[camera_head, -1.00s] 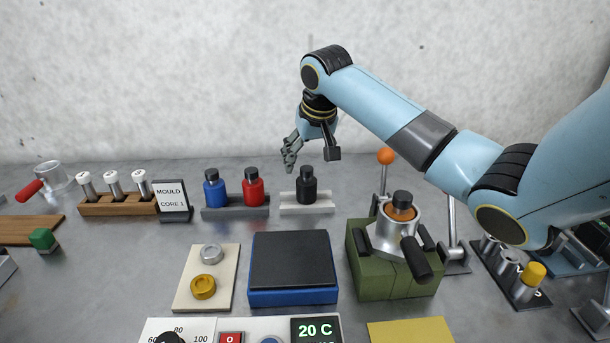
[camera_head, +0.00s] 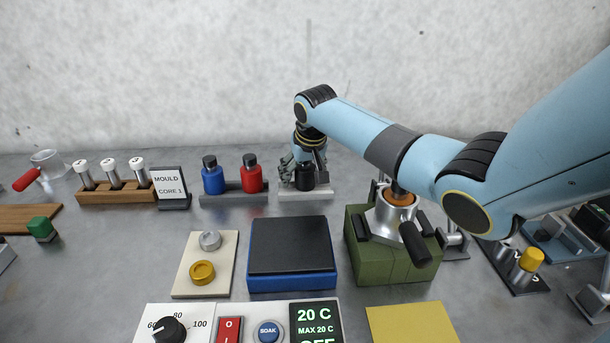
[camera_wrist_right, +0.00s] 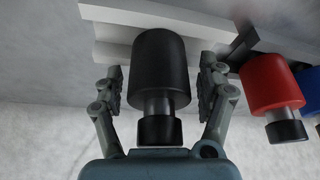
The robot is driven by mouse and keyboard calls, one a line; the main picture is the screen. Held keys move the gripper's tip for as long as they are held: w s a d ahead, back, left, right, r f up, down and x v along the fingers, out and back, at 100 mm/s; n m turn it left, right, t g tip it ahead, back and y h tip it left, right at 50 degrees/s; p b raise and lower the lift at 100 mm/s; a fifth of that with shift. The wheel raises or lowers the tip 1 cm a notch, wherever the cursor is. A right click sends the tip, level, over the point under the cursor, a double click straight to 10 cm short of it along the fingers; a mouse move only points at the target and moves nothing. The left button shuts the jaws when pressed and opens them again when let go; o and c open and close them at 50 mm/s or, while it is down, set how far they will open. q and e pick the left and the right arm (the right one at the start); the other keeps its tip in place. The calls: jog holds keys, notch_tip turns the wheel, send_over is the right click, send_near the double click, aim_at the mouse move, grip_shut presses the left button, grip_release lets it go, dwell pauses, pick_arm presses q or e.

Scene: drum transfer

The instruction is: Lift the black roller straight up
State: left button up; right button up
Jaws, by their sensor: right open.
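The black roller (camera_head: 304,180) stands upright on a light grey stand (camera_head: 306,194) at the back of the table. My right gripper (camera_head: 304,172) is lowered over it, and the arm hides the roller's top in the head view. In the right wrist view the black roller (camera_wrist_right: 160,70) sits between the two open fingers of the right gripper (camera_wrist_right: 160,88). A small gap shows on each side of the roller. My left gripper is not in view.
A red roller (camera_head: 251,177) and a blue roller (camera_head: 213,179) stand on a dark holder just left. The red roller is close beside the right finger in the wrist view. A green block (camera_head: 385,262) with a metal cup stands front right.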

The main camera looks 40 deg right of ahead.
grip_shut()
dwell(0.3)
